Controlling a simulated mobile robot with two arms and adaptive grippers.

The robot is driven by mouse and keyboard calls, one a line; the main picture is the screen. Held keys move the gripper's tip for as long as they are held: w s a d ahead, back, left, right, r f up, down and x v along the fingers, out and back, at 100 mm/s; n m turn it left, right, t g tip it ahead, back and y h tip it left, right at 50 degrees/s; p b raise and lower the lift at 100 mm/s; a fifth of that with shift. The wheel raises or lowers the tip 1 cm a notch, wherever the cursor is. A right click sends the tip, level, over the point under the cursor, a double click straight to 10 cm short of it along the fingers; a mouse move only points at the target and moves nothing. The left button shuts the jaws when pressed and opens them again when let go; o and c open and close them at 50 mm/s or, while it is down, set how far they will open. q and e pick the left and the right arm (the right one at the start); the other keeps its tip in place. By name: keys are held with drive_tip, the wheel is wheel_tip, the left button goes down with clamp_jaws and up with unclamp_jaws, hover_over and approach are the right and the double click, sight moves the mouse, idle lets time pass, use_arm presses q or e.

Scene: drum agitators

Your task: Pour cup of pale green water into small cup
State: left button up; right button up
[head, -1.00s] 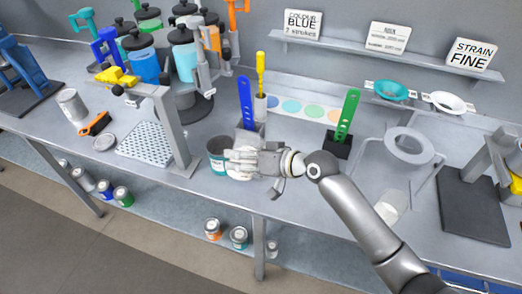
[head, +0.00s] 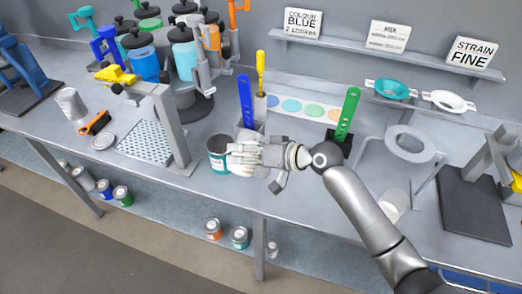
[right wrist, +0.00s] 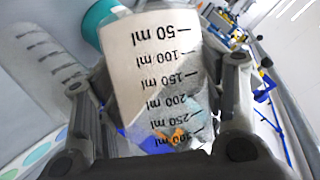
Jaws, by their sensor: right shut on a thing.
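My right gripper (head: 240,157) is shut on a clear measuring cup, close to the right side of an open grey can with a teal label (head: 217,160). In the right wrist view the cup (right wrist: 160,75) sits between both fingers, its ml marks upside down in the picture. My fingers hide most of it in the head view. I cannot make out pale green water or the liquid level. Another clear cup (head: 394,204) stands on the bench at the right, below the ring stand. My left gripper is not in view.
A blue strip (head: 245,100) and a green strip (head: 346,115) stand upright behind the gripper. A grey ring stand (head: 410,143) is to the right. The bench's front edge is close below.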

drive_tip(key=shift+w+f+m, duration=0.1)
drive_tip(key=shift+m, duration=0.2)
idle(1.0)
drive_tip(key=shift+r+m+g+y, duration=0.4)
drive_tip(key=shift+r+m+y, duration=0.1)
drive_tip(key=shift+r+m, duration=0.1)
idle(1.9)
drive_tip(key=shift+f+m+g+y, duration=0.2)
drive_tip(key=shift+m+g+y, duration=0.2)
drive_tip(key=shift+m, duration=0.2)
idle(2.9)
drive_tip(key=shift+f, duration=0.1)
drive_tip(key=shift+n+t+h, duration=0.5)
drive_tip(key=shift+n, duration=0.4)
drive_tip(key=shift+n+t+h, duration=0.4)
drive_tip(key=shift+n+t, duration=0.1)
drive_tip(key=shift+n, duration=0.1)
